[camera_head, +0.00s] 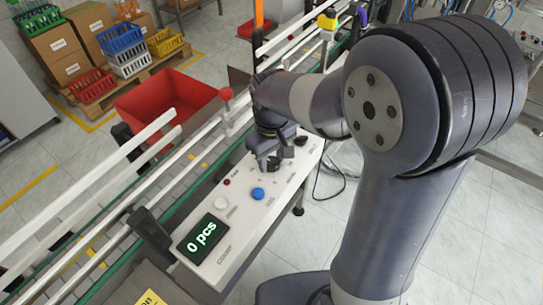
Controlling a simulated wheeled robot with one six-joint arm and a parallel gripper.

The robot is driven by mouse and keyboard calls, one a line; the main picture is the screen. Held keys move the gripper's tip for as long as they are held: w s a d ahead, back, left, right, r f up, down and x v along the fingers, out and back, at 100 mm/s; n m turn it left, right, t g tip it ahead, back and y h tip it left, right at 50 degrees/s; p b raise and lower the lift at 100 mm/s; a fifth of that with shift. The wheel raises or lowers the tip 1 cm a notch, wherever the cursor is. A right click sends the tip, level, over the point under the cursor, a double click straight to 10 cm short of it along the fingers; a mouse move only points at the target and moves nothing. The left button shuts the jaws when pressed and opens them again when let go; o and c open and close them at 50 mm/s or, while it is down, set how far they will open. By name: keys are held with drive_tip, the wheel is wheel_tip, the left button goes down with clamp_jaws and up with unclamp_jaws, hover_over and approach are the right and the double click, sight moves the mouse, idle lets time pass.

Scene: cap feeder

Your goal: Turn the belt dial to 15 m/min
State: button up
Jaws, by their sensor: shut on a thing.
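The white control panel (238,226) slopes alongside the conveyor in the head view. My gripper (276,158) points down at the panel's far part, shut on a dial there. The gripper's dark body and fingers hide nearly all of that dial, so its pointer and the speed marks cannot be read. On the nearer part of the panel are a blue knob (258,193), a white round button (220,203) and a small red light (227,182). The display (201,239) at the near end reads "0 pcs". The small printed labels are too small to read.
The conveyor's white guard rail (118,191) runs along the left of the panel. A red bin (168,104) stands beyond it. A red-ball lever (226,94) stands close to my wrist. Crates and boxes sit on a pallet (155,66) at the back left. Open floor lies right of the panel.

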sight(272, 162)
drive_tip(key=shift+n, duration=0.5)
drive_tip(key=o, duration=1)
wheel_tip(272, 162, up, 11)
drive_tip(key=shift+f, duration=0.1)
drive_tip(key=shift+f, duration=0.1)
wheel_tip(272, 162, down, 11)
drive_tip(key=shift+r, duration=0.15)
idle(0.5)
